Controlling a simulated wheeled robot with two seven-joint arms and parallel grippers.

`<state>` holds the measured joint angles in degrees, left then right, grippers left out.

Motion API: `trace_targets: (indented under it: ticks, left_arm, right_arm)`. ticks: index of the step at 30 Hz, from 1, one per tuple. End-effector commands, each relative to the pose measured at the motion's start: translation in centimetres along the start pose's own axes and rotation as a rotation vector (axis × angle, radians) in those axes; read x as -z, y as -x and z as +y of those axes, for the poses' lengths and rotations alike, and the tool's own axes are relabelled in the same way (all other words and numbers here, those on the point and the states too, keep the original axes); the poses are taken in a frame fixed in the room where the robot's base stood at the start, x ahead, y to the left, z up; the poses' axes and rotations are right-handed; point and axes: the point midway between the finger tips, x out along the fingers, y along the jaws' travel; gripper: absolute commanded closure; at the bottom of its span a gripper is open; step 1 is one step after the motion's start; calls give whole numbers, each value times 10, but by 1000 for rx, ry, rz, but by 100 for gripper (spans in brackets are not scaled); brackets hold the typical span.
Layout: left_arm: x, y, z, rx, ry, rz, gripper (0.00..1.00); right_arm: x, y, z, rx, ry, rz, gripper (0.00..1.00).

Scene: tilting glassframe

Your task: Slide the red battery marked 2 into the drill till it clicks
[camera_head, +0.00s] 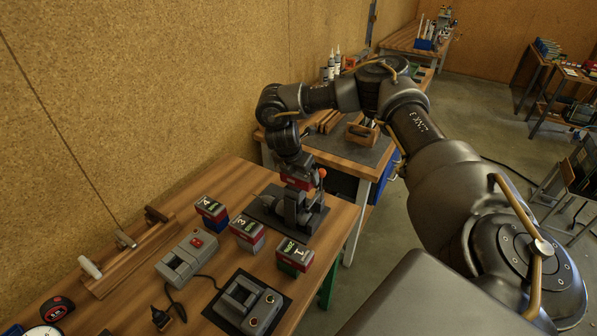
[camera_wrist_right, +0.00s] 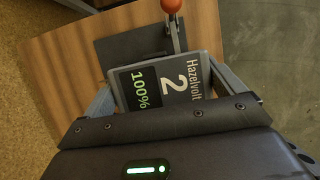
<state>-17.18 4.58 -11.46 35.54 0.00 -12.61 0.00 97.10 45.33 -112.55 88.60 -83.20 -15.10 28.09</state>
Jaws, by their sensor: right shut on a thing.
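My right gripper (camera_head: 293,165) points down over the table, shut on the red battery (camera_head: 297,182). In the right wrist view this battery (camera_wrist_right: 165,85) shows its top label, "Hazelvolt 2", and a 100% display, between the two fingers. Below it in the head view is a dark grey body, seemingly the drill (camera_head: 293,208), on a dark plate (camera_head: 265,211). The battery is right above or against the drill; the gripper hides the joint, so I cannot tell whether they touch. My left gripper is not in view.
A lever with a red knob (camera_head: 322,173) stands close beside the held battery. Batteries marked 4 (camera_head: 211,210), 3 (camera_head: 247,234) and 1 (camera_head: 294,258) stand on the table. The cork wall (camera_head: 150,110) is left.

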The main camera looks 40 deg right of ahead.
Motion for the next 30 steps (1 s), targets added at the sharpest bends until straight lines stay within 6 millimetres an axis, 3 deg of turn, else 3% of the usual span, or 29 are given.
trace_targets:
  ticks: [26, 27, 30]
  left_arm:
    - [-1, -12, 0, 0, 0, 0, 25]
    - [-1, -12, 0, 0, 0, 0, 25]
    - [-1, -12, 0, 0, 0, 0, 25]
  right_arm:
    - [8, -20, 0, -1, -1, -1, 37]
    - [8, -19, 0, -1, -1, -1, 2]
    - [8, -19, 0, -1, 0, -1, 0]
